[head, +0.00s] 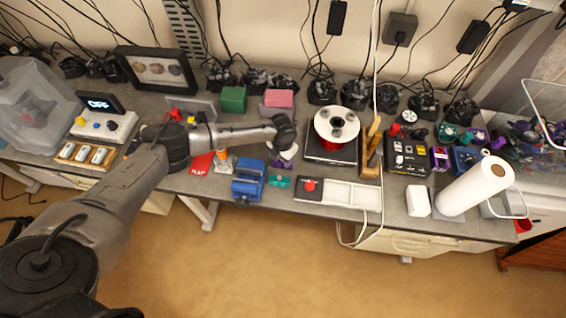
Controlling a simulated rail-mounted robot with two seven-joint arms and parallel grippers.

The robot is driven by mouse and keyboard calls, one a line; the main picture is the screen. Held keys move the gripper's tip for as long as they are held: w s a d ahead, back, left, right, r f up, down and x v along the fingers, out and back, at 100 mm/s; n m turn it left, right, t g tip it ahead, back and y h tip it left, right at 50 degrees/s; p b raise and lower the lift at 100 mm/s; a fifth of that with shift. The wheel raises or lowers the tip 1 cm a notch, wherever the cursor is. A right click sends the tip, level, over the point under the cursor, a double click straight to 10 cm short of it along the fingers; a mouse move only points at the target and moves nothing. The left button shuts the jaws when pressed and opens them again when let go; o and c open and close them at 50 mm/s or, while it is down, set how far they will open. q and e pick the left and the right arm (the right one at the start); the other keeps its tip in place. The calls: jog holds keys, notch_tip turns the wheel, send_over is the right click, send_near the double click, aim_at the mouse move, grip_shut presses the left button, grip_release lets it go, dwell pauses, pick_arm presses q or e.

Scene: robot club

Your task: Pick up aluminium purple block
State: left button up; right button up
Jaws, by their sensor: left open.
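My left arm reaches in from the left across the bench, and its gripper (284,145) hangs over the front middle of the bench, fingers downward. The gripper is open. A small purple block (288,153) shows directly below and beside the fingers, partly hidden by them. I cannot tell whether the fingers touch it or stand around it. Another small purple item (439,158) stands farther right, beside a black control box. My right gripper is not in view.
A blue vise (248,180) and a small teal block (279,181) lie close in front of the gripper. A white spool (337,125) stands to its right. Green (233,99) and pink (279,98) blocks sit behind.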

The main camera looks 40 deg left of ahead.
pick_arm(q)
jog(key=shift+c, duration=0.3)
grip_shut()
jog(key=shift+r, duration=0.15)
